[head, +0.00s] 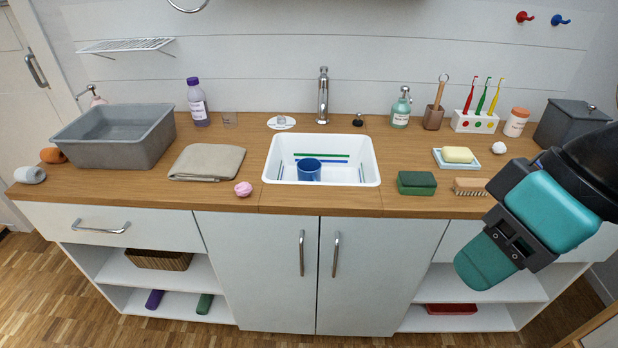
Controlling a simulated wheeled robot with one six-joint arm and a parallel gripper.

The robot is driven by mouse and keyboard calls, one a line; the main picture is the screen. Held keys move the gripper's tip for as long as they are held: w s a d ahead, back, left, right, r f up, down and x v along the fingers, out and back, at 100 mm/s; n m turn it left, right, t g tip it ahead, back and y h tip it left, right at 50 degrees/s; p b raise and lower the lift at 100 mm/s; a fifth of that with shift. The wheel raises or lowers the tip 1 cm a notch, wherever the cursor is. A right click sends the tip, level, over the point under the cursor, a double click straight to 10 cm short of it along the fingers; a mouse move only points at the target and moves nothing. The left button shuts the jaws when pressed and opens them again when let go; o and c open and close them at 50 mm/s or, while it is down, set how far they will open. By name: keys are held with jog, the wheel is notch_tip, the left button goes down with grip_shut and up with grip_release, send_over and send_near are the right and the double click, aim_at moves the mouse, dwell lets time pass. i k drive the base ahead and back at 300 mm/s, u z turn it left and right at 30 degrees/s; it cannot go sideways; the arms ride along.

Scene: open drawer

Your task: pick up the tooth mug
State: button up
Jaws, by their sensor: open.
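A blue mug (309,170), which looks like the tooth mug, stands in the white sink basin (366,172), left of its middle. It appears upright and nothing covers it from above. My gripper (484,264) is at the lower right, in front of the counter's front edge and well to the right of the mug. It is open and I see nothing in it. Its fingertips are hard to make out from this side.
A tap (323,96) rises behind the sink. A green sponge (417,183) and a brush (470,187) lie right of it. A folded cloth (207,162), a pink ball (243,189) and a grey tub (115,150) are on the left.

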aim_at(308, 169)
jog(key=z, duration=0.1)
jog(key=k, duration=0.4)
jog(key=u, duration=1.15)
jog(key=i, duration=1.5)
jog(key=u, duration=0.05)
